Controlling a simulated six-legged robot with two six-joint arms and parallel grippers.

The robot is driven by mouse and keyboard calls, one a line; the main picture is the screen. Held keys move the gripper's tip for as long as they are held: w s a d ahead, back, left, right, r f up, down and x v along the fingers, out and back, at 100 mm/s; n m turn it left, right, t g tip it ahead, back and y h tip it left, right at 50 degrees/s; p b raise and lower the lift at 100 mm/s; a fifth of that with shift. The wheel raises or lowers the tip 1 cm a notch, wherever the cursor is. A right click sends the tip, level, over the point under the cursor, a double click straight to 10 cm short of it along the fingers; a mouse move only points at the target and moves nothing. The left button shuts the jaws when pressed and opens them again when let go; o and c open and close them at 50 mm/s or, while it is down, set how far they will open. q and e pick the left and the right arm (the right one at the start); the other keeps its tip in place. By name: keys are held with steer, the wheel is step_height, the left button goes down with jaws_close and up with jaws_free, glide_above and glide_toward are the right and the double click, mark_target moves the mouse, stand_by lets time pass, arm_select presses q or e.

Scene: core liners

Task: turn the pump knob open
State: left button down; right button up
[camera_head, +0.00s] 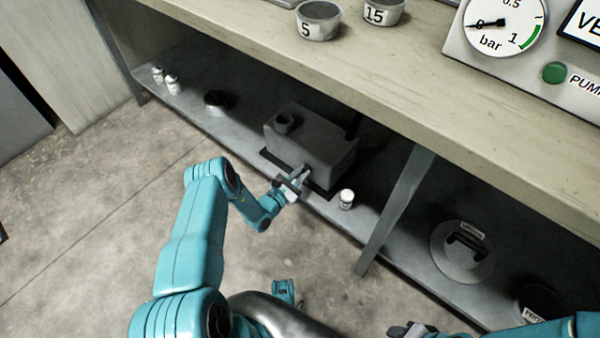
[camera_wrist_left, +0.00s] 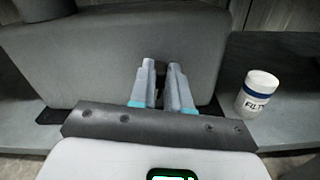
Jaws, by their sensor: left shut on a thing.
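The pump (camera_head: 318,150) is a dark grey block on the lower shelf, with a round port on top at its left end. It fills the back of the left wrist view (camera_wrist_left: 110,50). My left gripper (camera_head: 301,173) reaches its front face. In the left wrist view the two fingers (camera_wrist_left: 161,72) are nearly together against that face, shut on the pump knob. The knob itself is hidden by the fingers, so its angle cannot be read. My right gripper (camera_head: 410,330) shows only in part at the bottom edge; its jaws cannot be made out.
A white jar (camera_head: 346,199) stands just right of the pump, close to my left gripper, also in the left wrist view (camera_wrist_left: 257,94). The bench top (camera_head: 400,80) overhangs the shelf. A shelf post (camera_head: 392,210) and a round lid (camera_head: 462,253) are further right. The gauge (camera_head: 502,22) needle points near 0.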

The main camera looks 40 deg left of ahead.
arm_select(q)
steer(key=m, duration=0.5)
steer(key=d+m+p, duration=0.1)
steer(key=m, duration=0.2)
steer(key=shift+s+f, duration=0.1)
steer(key=shift+f, duration=0.3)
steer(key=m, duration=0.3)
steer(key=shift+d+f+m+p, duration=0.2)
steer(key=shift+f+m+p, duration=0.1)
steer(key=shift+m+p, duration=0.1)
steer(key=shift+f+m, duration=0.15)
steer(key=shift+m, duration=0.75)
steer(key=shift+f+m, duration=0.15)
steer(key=shift+m, duration=0.75)
steer(key=c, duration=1.1)
jaws_free()
